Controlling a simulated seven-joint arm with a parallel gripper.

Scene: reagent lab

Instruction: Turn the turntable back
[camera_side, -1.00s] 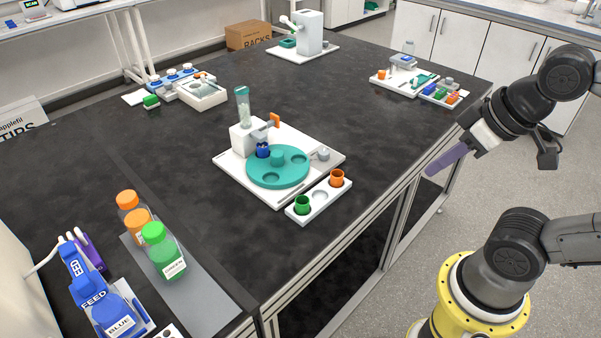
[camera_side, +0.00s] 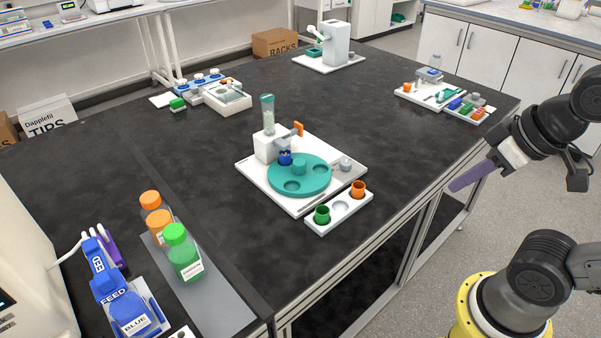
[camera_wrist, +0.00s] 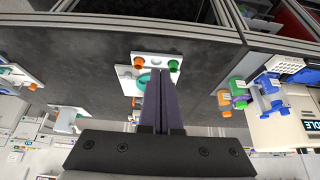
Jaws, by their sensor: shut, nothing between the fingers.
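The teal turntable (camera_side: 314,183) sits on a white base plate (camera_side: 257,186) in the middle of the dark bench. A blue cup (camera_side: 285,158) stands at its back left, under the spout of a white dispenser (camera_side: 268,147) with a clear tube and an orange lever (camera_side: 299,128). Other round pockets on the disc look empty. My gripper (camera_side: 452,187) is to the right of the turntable, off the bench edge and well apart from it. Its purple fingers are shut and empty. In the wrist view the fingers (camera_wrist: 164,75) partly cover the turntable (camera_wrist: 144,80).
A white rack (camera_side: 340,211) in front of the turntable holds a green cup (camera_side: 322,214) and an orange cup (camera_side: 358,188), with an empty pocket between. Capped bottles (camera_side: 183,254) stand at the front left. Trays (camera_side: 441,98) lie at the back right.

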